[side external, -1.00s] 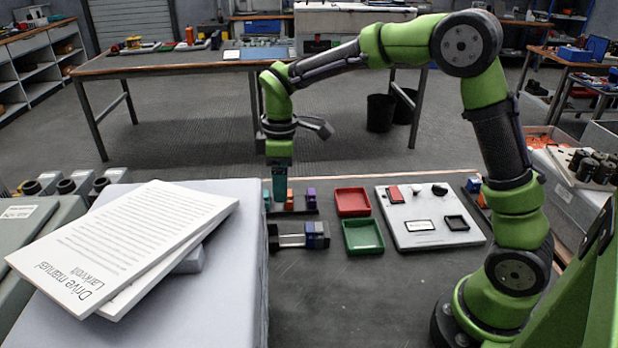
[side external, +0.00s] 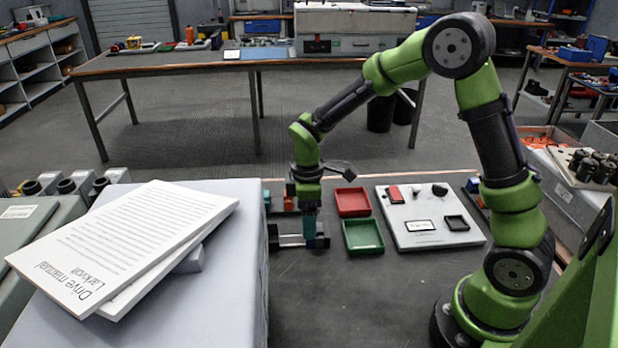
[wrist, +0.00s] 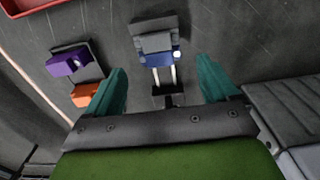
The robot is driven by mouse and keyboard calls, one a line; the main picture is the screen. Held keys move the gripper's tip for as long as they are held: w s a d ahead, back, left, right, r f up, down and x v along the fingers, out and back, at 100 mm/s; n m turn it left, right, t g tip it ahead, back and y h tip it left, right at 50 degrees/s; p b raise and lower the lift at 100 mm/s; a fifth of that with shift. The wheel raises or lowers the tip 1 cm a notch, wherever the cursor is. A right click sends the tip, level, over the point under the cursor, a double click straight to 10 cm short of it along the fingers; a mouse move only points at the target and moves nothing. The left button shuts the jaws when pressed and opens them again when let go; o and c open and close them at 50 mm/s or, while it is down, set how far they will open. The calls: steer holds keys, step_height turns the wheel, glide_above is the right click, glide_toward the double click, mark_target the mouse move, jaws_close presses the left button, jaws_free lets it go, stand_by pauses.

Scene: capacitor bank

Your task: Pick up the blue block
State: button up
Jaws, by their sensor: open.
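The blue block (wrist: 157,61) shows in the wrist view, set against dark grey pieces on a small fixture with two pale rails (wrist: 164,76). My gripper (wrist: 162,84) is open, its teal fingers spread wide to either side of the rails. The block lies a little beyond the fingertips in that view, and nothing is between the fingers' grip. In the side view my gripper (side external: 310,232) points down over the right end of the fixture (side external: 289,240) and hides most of the block. I cannot tell whether a finger touches it.
A purple block (wrist: 68,62) and an orange block (wrist: 87,95) stand on a rack beside the fixture. A red tray (side external: 352,202), a green tray (side external: 363,237) and a white panel (side external: 405,232) lie to the right. A grey case with manuals (side external: 150,230) stands close on the left.

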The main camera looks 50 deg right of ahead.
step_height(320, 180, down, 5)
steer(key=c, duration=1.1)
